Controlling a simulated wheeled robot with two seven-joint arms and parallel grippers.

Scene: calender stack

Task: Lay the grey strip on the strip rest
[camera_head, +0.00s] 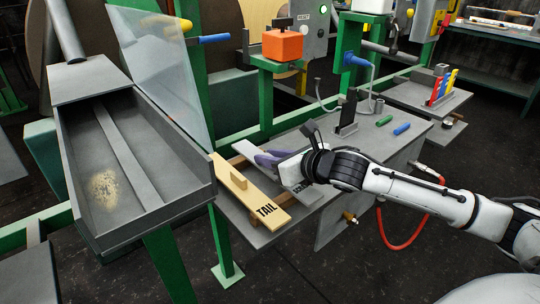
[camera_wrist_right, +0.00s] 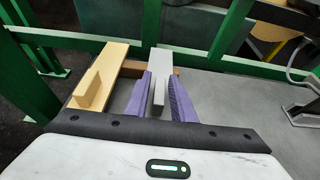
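The grey strip (camera_wrist_right: 159,66) carries a raised grey tab (camera_wrist_right: 159,96) and lies beside the tan wooden strip marked TAIL (camera_head: 240,186). In the head view my right gripper (camera_head: 265,160) hides much of the grey strip. In the right wrist view my right gripper (camera_wrist_right: 161,76) has its purple fingers on either side of the tab, with gaps showing, so it looks open. The strip rest seems to be the brown wooden bars, one (camera_wrist_right: 133,69) showing at the strips' far end. The grey strip appears to cross it; contact is unclear. My left gripper is out of view.
A grey trough (camera_head: 135,180) with a clear guard stands left. The grey bench (camera_head: 385,150) holds a dark upright piece, a green cylinder (camera_head: 384,120) and a blue cylinder (camera_head: 402,128). Green rails run behind. A red hose (camera_head: 384,235) hangs below my right arm.

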